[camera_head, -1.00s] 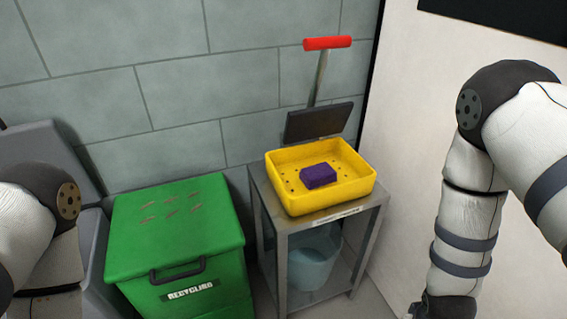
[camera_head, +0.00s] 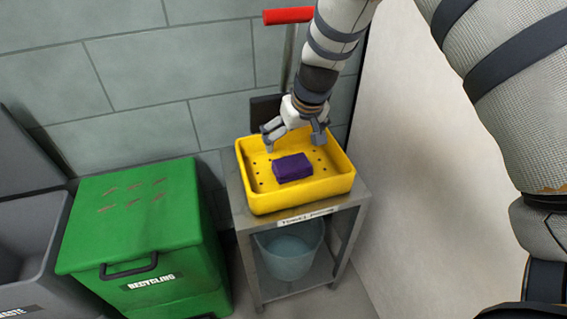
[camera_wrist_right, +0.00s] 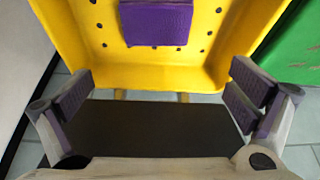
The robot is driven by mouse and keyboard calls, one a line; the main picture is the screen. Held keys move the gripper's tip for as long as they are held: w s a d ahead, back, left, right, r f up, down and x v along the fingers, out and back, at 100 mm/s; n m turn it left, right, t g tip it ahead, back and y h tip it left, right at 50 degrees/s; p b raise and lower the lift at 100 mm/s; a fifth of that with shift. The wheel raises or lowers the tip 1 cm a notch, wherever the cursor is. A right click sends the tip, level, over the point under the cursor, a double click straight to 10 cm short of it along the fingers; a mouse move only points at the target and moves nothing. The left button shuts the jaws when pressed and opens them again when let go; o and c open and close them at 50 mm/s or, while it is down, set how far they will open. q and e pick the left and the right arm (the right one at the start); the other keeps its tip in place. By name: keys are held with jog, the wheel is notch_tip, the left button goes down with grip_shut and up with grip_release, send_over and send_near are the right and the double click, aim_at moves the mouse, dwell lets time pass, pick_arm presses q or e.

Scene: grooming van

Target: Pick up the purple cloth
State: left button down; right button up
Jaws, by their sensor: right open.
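The purple cloth (camera_head: 292,167) is a folded block lying in the yellow tray (camera_head: 300,199), which has small holes in its floor. The cloth also shows at the top of the right wrist view (camera_wrist_right: 157,22), beyond the fingertips. My right gripper (camera_head: 294,142) is open and empty above the back of the tray, behind the cloth and apart from it. In the right wrist view its two padded fingers (camera_wrist_right: 160,92) stand wide apart. My left gripper is not in view.
The tray stands on a metal stand (camera_head: 241,222) with a light blue bucket (camera_head: 290,252) on its lower shelf. A red-handled tool (camera_head: 288,16) stands behind. A green recycling bin (camera_head: 135,215) and a grey bin (camera_head: 30,235) stand left. A white wall (camera_head: 405,150) closes the right.

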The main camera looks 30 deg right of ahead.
aim_at(290, 159)
jog(key=x, duration=0.3)
jog(key=b+x, duration=0.1)
jog(key=x, duration=0.3)
jog(key=s+x, duration=0.1)
jog(key=x, duration=0.3)
jog(key=shift+d+f+b, duration=0.2)
jog(key=shift+f+b, duration=0.1)
jog(key=shift+b, duration=0.05)
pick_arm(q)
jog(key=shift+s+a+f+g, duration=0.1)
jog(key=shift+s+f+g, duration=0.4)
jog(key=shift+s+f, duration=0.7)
pick_arm(e)
jog(key=shift+r, duration=0.1)
jog(key=shift+c, duration=0.2)
jog(key=c, duration=1)
